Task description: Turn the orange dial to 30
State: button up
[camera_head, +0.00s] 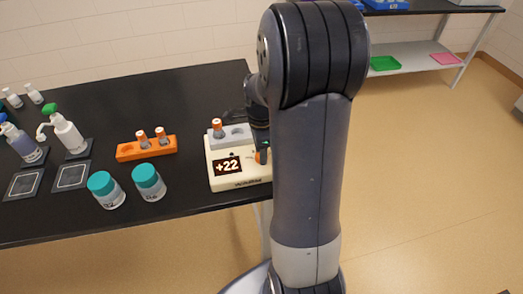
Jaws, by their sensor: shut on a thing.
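The orange dial (263,158) is on the front right of a cream-coloured device (239,181) at the table's right end. Only a small part of the dial shows. The device's dark display (227,167) reads +22. My gripper (263,152) is at the dial, shut on it, with the fingers pointing down. My arm covers the right edge of the device, and the fingertips are mostly hidden.
A grey block (232,134) on the device holds an orange-capped vial (217,128). An orange rack (147,148) with two vials stands to the left. Two teal-capped jars (149,181) stand near the front edge. Pump bottles (66,134) are farther left.

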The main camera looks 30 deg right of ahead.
jog(key=shift+m, duration=0.7)
jog(key=o, duration=1)
jog(key=shift+c, duration=0.2)
jog(key=shift+r, duration=0.1)
notch_tip(320, 180, up, 11)
jog(key=shift+w+d+f, duration=0.15)
jog(key=shift+w+f, duration=0.05)
jog(key=shift+w, duration=0.05)
